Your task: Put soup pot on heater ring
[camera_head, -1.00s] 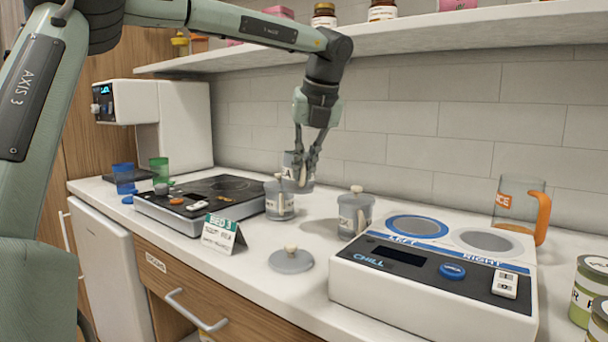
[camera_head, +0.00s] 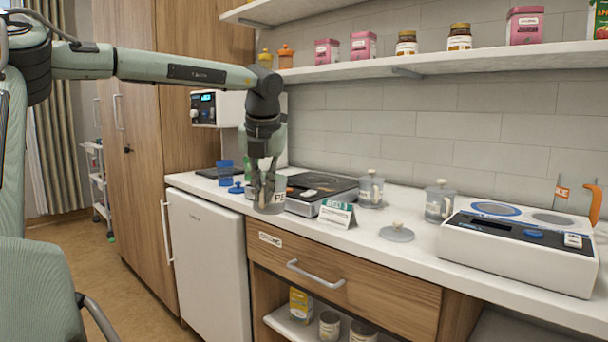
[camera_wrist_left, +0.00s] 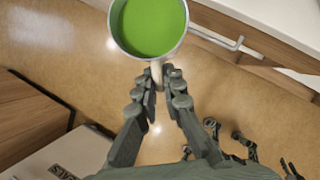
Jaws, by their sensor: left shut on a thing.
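My left gripper (camera_head: 264,186) is shut on the handle of a grey pot (camera_head: 271,206), held upright in front of the counter. In the left wrist view, the fingers (camera_wrist_left: 164,82) grip the pale handle, and the pot (camera_wrist_left: 116,32) is open, with green soup inside and floor below it. The black hotplate with the heater ring (camera_head: 324,181) sits on the counter behind and to the right of the gripper; its left part is partly hidden by the gripper and pot.
A sign card (camera_head: 337,214) stands at the hotplate's front. A blue cup (camera_head: 225,172) stands at left. A shelf (camera_head: 420,63) runs above.

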